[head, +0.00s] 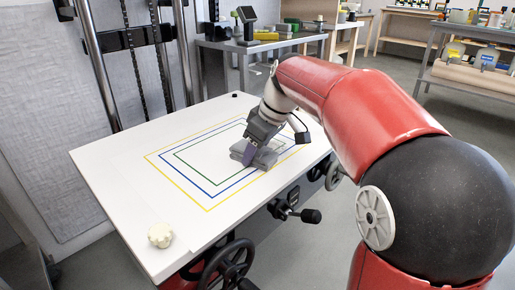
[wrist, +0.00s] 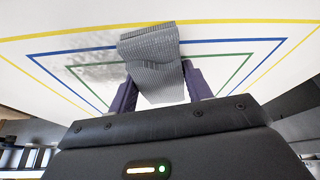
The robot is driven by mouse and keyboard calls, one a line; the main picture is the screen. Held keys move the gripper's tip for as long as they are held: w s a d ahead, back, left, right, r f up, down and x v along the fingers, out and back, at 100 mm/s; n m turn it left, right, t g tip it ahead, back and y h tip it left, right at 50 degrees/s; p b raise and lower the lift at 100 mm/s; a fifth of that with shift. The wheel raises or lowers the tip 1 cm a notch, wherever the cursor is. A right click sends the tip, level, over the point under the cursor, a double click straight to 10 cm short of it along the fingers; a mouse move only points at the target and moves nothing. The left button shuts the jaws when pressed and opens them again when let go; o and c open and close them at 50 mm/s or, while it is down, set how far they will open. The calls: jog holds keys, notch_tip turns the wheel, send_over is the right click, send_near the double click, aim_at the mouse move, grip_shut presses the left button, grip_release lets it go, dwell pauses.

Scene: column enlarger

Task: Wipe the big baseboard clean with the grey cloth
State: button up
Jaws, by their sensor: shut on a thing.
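The big baseboard (head: 120,185) is a white board with nested yellow, blue and green rectangle lines; its lined surface also fills the upper wrist view (wrist: 40,28). The grey cloth (head: 238,152) is folded and ribbed, and lies at the board's middle right under my gripper (head: 250,150). In the wrist view the cloth (wrist: 155,62) sits between the two purple fingers of my gripper (wrist: 158,88), which is shut on it. A grey smudge (wrist: 92,72) shows on the board left of the cloth. The arm hides part of the board's right side.
A cream knob (head: 160,235) stands on the board's near corner. Metal columns (head: 98,65) rise behind its left edge. A handwheel (head: 228,262) and a black-knobbed crank (head: 295,212) are below the front edge. A bench (head: 262,46) with tools stands behind.

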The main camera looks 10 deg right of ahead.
aim_at(289, 137)
jog(key=shift+w+d+p, duration=0.45)
jog(key=shift+w+d, duration=0.3)
jog(key=shift+d, duration=0.3)
jog(key=shift+w+d+p, duration=0.45)
jog(key=shift+w+d, duration=0.25)
jog(key=shift+d, duration=0.3)
jog(key=shift+w+d+p, duration=0.7)
jog(key=shift+w+d, duration=0.2)
jog(key=shift+d, duration=0.3)
jog(key=shift+w+d+p, duration=0.35)
jog(key=shift+w+d, duration=0.25)
jog(key=shift+d, duration=0.2)
jog(key=shift+d, duration=0.1)
jog(key=shift+w+d+r+p, duration=0.1)
jog(key=shift+w+d+p, duration=1)
jog(key=shift+d, duration=0.3)
jog(key=shift+w+d, duration=0.35)
jog(key=shift+d, duration=0.2)
jog(key=shift+p, duration=0.3)
